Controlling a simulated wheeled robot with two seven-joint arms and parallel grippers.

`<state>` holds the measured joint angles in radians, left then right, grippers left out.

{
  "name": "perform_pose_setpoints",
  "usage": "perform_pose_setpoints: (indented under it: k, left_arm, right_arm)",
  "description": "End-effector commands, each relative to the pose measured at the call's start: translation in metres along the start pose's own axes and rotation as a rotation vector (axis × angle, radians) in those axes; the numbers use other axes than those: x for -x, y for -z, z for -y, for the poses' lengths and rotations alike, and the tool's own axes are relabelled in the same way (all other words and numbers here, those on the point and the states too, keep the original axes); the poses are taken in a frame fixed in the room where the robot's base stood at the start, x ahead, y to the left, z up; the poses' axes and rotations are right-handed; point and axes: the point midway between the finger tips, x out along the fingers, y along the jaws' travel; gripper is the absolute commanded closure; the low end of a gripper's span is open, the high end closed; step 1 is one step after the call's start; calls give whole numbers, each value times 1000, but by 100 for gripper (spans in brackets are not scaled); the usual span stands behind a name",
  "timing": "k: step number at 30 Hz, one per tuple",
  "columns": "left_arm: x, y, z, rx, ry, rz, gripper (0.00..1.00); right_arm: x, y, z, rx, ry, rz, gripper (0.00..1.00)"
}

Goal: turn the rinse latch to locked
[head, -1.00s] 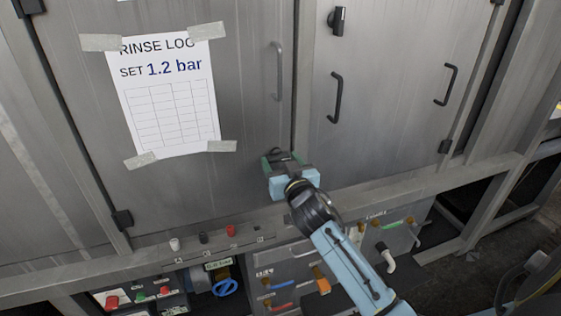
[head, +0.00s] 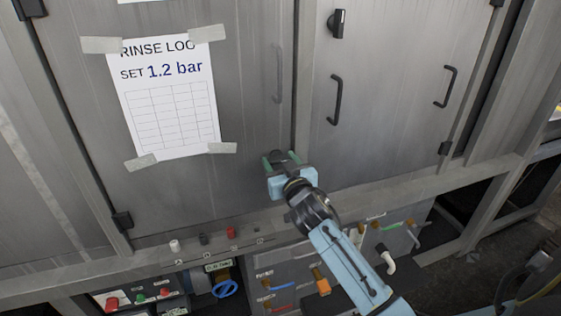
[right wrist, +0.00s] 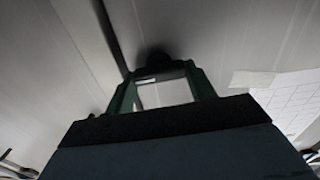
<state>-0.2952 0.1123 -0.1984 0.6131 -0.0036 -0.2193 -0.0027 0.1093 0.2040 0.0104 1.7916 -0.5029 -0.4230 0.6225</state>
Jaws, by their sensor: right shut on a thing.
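My right gripper (head: 281,158) is at the lower right corner of the grey door that carries the rinse log sheet. Its green fingers also show in the right wrist view (right wrist: 160,78), shut on a small dark knob-like part (right wrist: 154,60) at the door face. This appears to be the rinse latch; the gripper hides most of it, so I cannot read its angle or any mark. My left gripper is not in view.
The taped rinse log sheet (head: 168,98) hangs left of my gripper. A grey door handle (head: 278,72) is above it. The right-hand door has a black latch (head: 337,23) and a black handle (head: 336,100). Below are a ledge with small knobs, a blue handwheel (head: 226,288) and several valves.

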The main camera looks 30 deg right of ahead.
Motion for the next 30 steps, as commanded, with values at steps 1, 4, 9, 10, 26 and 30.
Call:
perform_pose_setpoints:
  k: [1,4,9,10,26,30]
  left_arm:
    - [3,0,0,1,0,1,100]
    - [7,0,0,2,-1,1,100]
    - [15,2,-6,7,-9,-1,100]
    - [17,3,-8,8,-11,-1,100]
    - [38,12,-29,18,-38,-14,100]
    - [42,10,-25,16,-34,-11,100]
  right_arm:
    - [0,1,0,20,0,1,68]
    - [0,2,0,77,0,1,68]
    - [0,2,1,214,0,1,68]
    - [0,2,1,241,0,1,68]
    - [0,1,2,747,1,0,68]
    - [0,0,3,880,1,0,68]
